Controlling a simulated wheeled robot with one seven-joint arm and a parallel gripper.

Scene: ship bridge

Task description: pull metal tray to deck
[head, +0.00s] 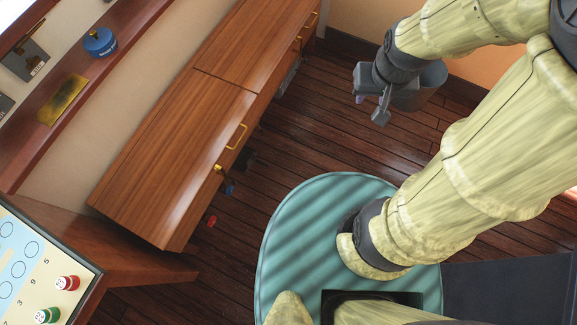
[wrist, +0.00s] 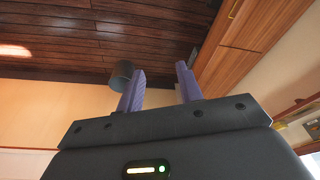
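My gripper (head: 371,106) hangs over the dark wooden deck (head: 330,130), at the upper right in the head view. In the wrist view its two purple fingers (wrist: 160,86) stand apart with nothing between them. I cannot clearly pick out the metal tray. A greyish object (head: 289,77) shows partly at the foot of the wooden cabinet (head: 215,75), left of my gripper and apart from it. The cabinet hides most of it, so I cannot tell whether it is the tray.
A grey bin (head: 432,84) stands behind my gripper; it also shows in the wrist view (wrist: 121,74). Small blue (head: 229,190) and red (head: 211,221) items lie by the cabinet. A wall shelf holds a yellow plate (head: 63,99) and blue pot (head: 100,42). Deck between cabinet and gripper is clear.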

